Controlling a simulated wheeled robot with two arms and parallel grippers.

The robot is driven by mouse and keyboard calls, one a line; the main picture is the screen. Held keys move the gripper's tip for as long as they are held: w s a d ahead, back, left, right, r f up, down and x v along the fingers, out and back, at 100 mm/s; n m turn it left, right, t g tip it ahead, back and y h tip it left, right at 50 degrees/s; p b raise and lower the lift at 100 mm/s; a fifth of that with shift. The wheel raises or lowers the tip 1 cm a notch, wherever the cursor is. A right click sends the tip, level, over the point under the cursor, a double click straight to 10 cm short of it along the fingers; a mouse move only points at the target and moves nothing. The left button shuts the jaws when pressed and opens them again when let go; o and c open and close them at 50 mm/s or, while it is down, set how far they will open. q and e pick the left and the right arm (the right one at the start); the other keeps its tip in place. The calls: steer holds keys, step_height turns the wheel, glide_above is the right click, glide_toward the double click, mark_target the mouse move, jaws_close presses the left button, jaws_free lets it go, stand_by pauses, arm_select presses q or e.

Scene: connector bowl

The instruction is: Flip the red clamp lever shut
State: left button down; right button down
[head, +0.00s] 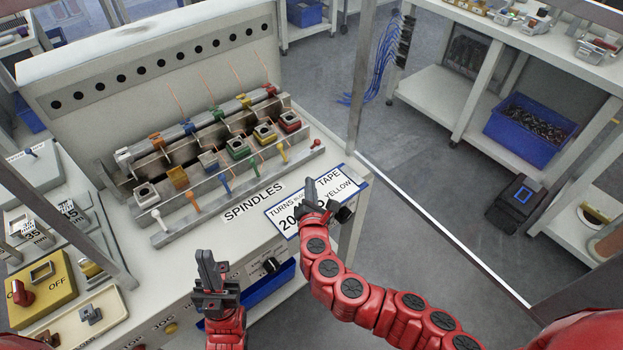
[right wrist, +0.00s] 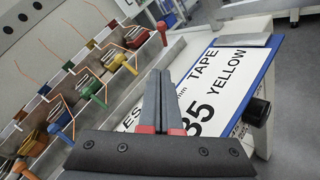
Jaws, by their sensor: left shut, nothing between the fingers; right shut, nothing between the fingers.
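The red clamp lever (head: 316,143) is the last in a row of coloured levers, at the right end of the front rail on the white machine. It also shows in the right wrist view (right wrist: 162,31), standing up from the rail. The red clamp block (head: 290,122) is behind it. My right gripper (head: 309,182) is shut and empty above the tape sign, in front of the red lever and apart from it. In the right wrist view its fingers (right wrist: 159,76) are together, below the lever. My left gripper (head: 206,256) is shut and empty in front of the machine.
White, orange, blue, green and yellow levers (head: 282,151) stand along the same rail, with the yellow one closest to the red. A tape sign (head: 341,187) lies at the machine's right front corner. An upright post (head: 358,80) rises just right of the machine.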

glide_toward(315, 145)
steer(key=w+f, duration=0.1)
steer(key=w+a+f, duration=0.2)
steer(key=f, duration=0.1)
steer(key=shift+w+p, duration=0.25)
steer(key=shift+p, duration=0.05)
steer(key=shift+w+d+r+p, duration=0.3)
steer(key=shift+w+r, duration=0.1)
steer(key=shift+w, duration=0.1)
steer(key=shift+w+d+r+p, duration=0.25)
steer(key=shift+w+r, duration=0.15)
steer(key=shift+w, duration=0.1)
steer(key=shift+w+d+r, duration=0.2)
steer(key=shift+w+d, duration=0.1)
steer(key=shift+w, duration=0.2)
steer(key=shift+r+p, duration=0.3)
steer(key=shift+p, duration=0.6)
steer(key=shift+a+f, duration=0.1)
